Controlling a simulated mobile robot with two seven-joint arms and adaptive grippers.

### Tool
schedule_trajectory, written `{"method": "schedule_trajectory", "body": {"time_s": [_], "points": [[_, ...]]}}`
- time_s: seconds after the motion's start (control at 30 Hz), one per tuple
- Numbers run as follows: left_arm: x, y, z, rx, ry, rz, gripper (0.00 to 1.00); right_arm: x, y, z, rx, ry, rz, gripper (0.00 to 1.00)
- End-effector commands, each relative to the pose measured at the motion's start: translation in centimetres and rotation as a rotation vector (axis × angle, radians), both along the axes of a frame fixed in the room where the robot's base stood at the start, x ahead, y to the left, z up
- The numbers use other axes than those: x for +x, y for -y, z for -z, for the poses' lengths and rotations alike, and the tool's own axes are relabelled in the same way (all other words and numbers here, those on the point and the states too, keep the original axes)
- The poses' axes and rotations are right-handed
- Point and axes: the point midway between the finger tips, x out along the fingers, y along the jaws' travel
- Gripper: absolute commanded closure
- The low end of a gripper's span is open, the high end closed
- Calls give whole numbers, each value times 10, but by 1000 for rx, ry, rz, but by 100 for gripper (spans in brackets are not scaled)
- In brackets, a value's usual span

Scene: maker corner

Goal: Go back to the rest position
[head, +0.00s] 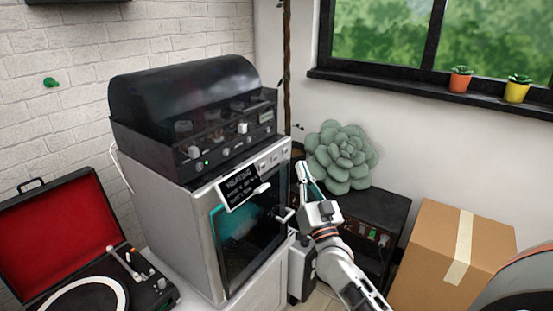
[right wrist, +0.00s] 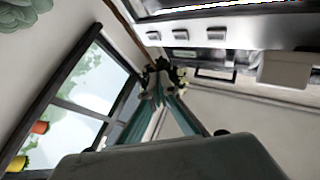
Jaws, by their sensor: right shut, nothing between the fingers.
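My right gripper (head: 303,176) is in the middle of the head view, its arm coming in from the lower right. It points up and away, just right of the front of a grey machine (head: 185,215) with a dark glass door. The fingers are shut with nothing between them. In the right wrist view, the fingers (right wrist: 163,98) converge to a closed tip, and nothing is held. I cannot tell from these views how far the fingertips are from the machine. My left gripper is in neither view.
A black-hooded unit (head: 190,90) sits on the machine, whose front bears a small black sign (head: 238,187). An open red-lined record player (head: 55,235) is at left. A green succulent (head: 341,155) stands on a black box (head: 385,215). A cardboard box (head: 435,255) is at right.

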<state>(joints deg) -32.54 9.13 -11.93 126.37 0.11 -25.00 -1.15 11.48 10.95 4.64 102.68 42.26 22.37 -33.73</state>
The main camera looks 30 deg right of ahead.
Motion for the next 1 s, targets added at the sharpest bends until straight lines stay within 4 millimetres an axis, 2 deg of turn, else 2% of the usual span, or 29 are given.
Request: {"method": "schedule_trajectory", "body": {"time_s": [0.73, 0.87, 0.97, 1.0], "points": [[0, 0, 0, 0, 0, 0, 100, 0, -3, 2, -4, -7, -4, 100], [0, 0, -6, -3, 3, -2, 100, -8, -27, 18, -42, -73, -51, 100], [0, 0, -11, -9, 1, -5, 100, -25, -64, 50, -98, -186, -124, 100], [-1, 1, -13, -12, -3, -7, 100, -35, -81, 67, -124, -245, -158, 100]]}}
